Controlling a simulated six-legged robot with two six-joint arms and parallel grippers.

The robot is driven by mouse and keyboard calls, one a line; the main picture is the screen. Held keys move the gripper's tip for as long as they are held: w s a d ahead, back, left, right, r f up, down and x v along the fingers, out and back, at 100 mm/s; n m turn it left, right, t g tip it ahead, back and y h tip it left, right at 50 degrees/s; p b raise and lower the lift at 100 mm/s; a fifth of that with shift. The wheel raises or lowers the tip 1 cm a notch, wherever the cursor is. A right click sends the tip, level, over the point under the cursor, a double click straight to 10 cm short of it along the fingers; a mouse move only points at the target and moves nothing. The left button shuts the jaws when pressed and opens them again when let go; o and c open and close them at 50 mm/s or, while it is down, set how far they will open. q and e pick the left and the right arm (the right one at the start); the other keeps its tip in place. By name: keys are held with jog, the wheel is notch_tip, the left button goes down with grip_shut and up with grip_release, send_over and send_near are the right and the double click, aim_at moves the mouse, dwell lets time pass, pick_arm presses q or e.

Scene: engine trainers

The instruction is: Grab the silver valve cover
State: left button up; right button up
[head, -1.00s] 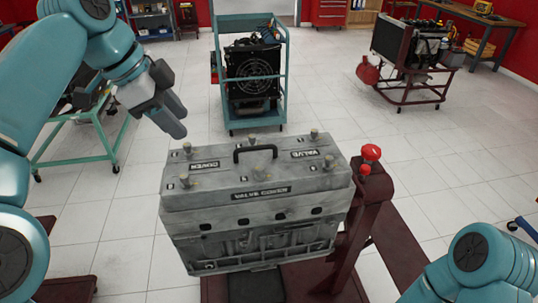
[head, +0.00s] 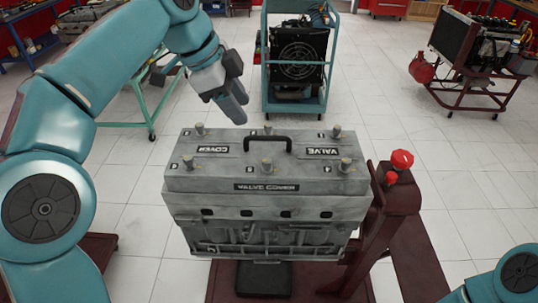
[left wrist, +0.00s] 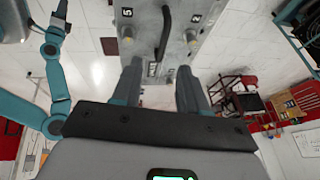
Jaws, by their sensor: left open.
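The silver valve cover (head: 215,168) sits on top of the grey engine block (head: 262,236) in the head view. It has a black handle (head: 267,137) in its middle and several brass-coloured knobs. My left gripper (head: 236,108) is open and empty, above the cover's back edge, a little left of the handle. In the left wrist view the fingers (left wrist: 160,72) are apart, pointing at the cover (left wrist: 182,14), with the handle (left wrist: 163,35) beyond their tips. Only part of my right arm shows at the lower right of the head view; its gripper is hidden.
The engine stands on a dark red stand with a red-knobbed post (head: 402,160) close at its right. A teal trolley (head: 318,108) with a fan stands behind. Another engine trolley (head: 475,60) stands at the back right. Tiled floor lies open between them.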

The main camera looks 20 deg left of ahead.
pick_arm(q)
send_over(267, 137)
jog(key=s+a, duration=0.2)
jog(key=s, duration=0.1)
jog(key=f, duration=0.4)
jog(key=shift+w+a+f, duration=0.1)
jog(key=shift+w+f, duration=0.15)
jog(key=shift+f, duration=0.05)
jog(key=shift+w+a+f, duration=0.15)
jog(key=shift+a+f, duration=0.05)
jog(key=shift+f, duration=0.25)
jog(key=d+f, duration=0.1)
jog(key=w+f, duration=0.1)
jog(key=w+d+f, duration=0.1)
jog(key=f, duration=0.1)
jog(key=shift+w+d+p, duration=0.1)
jog(key=shift+d+p, duration=0.2)
jog(key=shift+p, duration=0.05)
jog(key=shift+a+f, duration=0.1)
jog(key=shift+a, duration=0.05)
jog(key=shift+d, duration=0.2)
grip_shut()
jog(key=shift+a, duration=0.1)
